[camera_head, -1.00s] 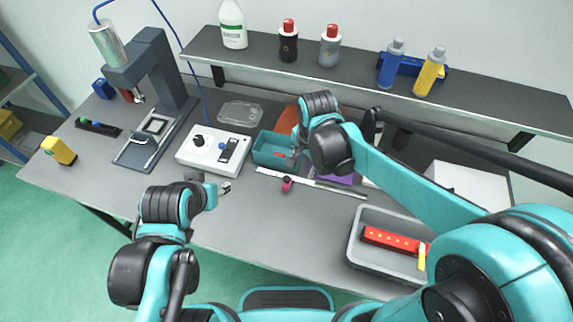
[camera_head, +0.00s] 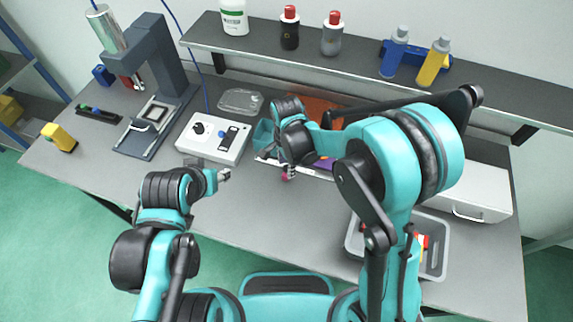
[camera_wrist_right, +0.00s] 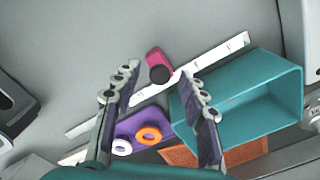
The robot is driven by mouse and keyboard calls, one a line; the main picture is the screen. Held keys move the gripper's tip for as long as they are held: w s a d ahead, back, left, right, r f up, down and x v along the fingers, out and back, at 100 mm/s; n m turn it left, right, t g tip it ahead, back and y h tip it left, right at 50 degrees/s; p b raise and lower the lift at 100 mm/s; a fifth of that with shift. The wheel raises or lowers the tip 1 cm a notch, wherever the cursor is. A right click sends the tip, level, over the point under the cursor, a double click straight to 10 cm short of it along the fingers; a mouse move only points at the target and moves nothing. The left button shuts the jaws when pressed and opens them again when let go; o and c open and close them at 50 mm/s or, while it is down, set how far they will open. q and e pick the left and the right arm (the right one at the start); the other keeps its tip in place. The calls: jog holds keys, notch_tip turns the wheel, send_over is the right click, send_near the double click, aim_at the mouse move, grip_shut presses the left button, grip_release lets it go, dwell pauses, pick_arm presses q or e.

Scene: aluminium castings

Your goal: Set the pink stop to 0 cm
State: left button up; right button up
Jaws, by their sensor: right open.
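The pink stop (camera_head: 286,177) sits on a white ruler-like rail (camera_head: 264,158) on the table, partly hidden by my right gripper (camera_head: 291,169). In the right wrist view the pink stop (camera_wrist_right: 155,57) with its black knob (camera_wrist_right: 160,75) is on the rail (camera_wrist_right: 225,53), which lies slantwise. My right gripper (camera_wrist_right: 160,90) is open, its two fingers on either side of the knob in the picture. It looks empty; whether it touches the stop cannot be told. The rail's scale marks are too small to read. My left gripper (camera_head: 223,174) is left of the stop, above the table.
A teal bin (camera_wrist_right: 255,112) stands close beside the rail. A purple piece (camera_wrist_right: 143,122) with white and orange rings lies beyond it. A control box (camera_head: 214,138) and press (camera_head: 158,90) are to the left. A grey tray (camera_head: 354,238) stands at the front right.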

grip_shut()
jog(key=w+a, duration=0.1)
jog(key=a, duration=0.2)
jog(key=w+a, duration=0.1)
jog(key=a, duration=0.3)
jog(key=w+a+b, duration=0.1)
jog(key=a, duration=0.2)
jog(key=shift+w+a, duration=0.15)
jog(key=shift+c, duration=1.5)
grip_release()
jog(key=o, duration=0.3)
jog(key=shift+a, duration=0.1)
